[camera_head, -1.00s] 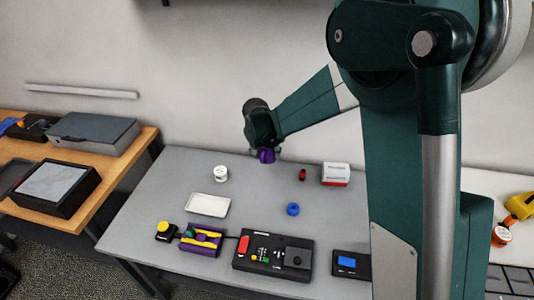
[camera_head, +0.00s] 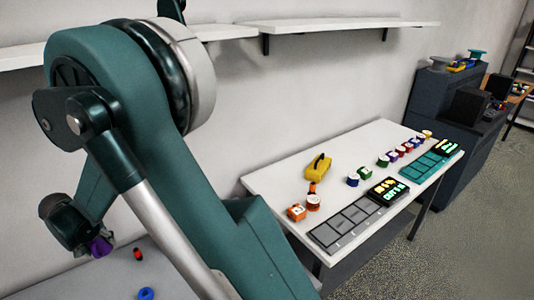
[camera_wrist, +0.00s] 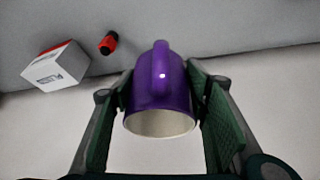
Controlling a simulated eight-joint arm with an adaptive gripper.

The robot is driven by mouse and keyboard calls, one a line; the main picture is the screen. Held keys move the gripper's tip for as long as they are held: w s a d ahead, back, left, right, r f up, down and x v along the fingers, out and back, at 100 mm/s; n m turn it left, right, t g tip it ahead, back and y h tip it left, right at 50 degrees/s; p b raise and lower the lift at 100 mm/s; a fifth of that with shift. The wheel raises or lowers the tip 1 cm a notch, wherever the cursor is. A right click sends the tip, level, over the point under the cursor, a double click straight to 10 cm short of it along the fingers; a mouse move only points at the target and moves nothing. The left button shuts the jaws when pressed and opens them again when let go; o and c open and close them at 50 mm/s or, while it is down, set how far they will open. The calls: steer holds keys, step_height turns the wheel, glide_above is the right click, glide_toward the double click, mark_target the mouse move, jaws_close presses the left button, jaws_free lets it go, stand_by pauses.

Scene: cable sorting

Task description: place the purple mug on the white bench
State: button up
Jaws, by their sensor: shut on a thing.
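The purple mug (camera_wrist: 158,95) is between the two fingers of my gripper (camera_wrist: 163,105) in the wrist view. The fingers press on its left and right sides. Its handle faces the camera's upper side and its pale open rim is toward the lower part of the picture. In the head view the mug (camera_head: 100,247) shows at the tip of my gripper (camera_head: 92,240), at the lower left, above the grey table. The white bench (camera_head: 280,185) stands to the right, beyond my arm's column.
On the bench are a yellow tool (camera_head: 318,167), orange spools, several coloured spools and two trays of panels (camera_head: 345,223); its back left part is bare. A red item (camera_head: 138,254) and blue ring (camera_head: 146,293) lie on the grey table (camera_head: 115,275). A white box (camera_wrist: 57,67) shows in the wrist view.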

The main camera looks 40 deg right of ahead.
steer(key=w+d+r+m+g+h+p, duration=0.1)
steer(key=d+r+m+p, duration=0.25)
steer(key=d, duration=1.65)
steer(key=w+d+r+m+h+p, duration=0.15)
steer(key=d+m, duration=0.25)
steer(key=d, duration=1.5)
steer(key=s+d+r+m+g+p, duration=0.1)
steer(key=s+d, duration=0.3)
steer(key=d, duration=0.7)
steer(key=s+d+r+m+g+p, duration=0.1)
steer(key=s+d+m, duration=0.3)
steer(key=d, duration=0.8)
steer(key=s+d+r+m+g+p, duration=0.1)
steer(key=s+d+r+m+p, duration=0.2)
steer(key=d, duration=0.8)
steer(key=s+h, duration=0.1)
steer(key=s, duration=0.1)
steer(key=shift+s+d+r, duration=0.3)
steer(key=shift+s, duration=0.05)
steer(key=shift+f, duration=0.15)
steer(key=shift+f, duration=3)
steer(key=shift+f, duration=0.1)
steer(key=shift+f, duration=1.75)
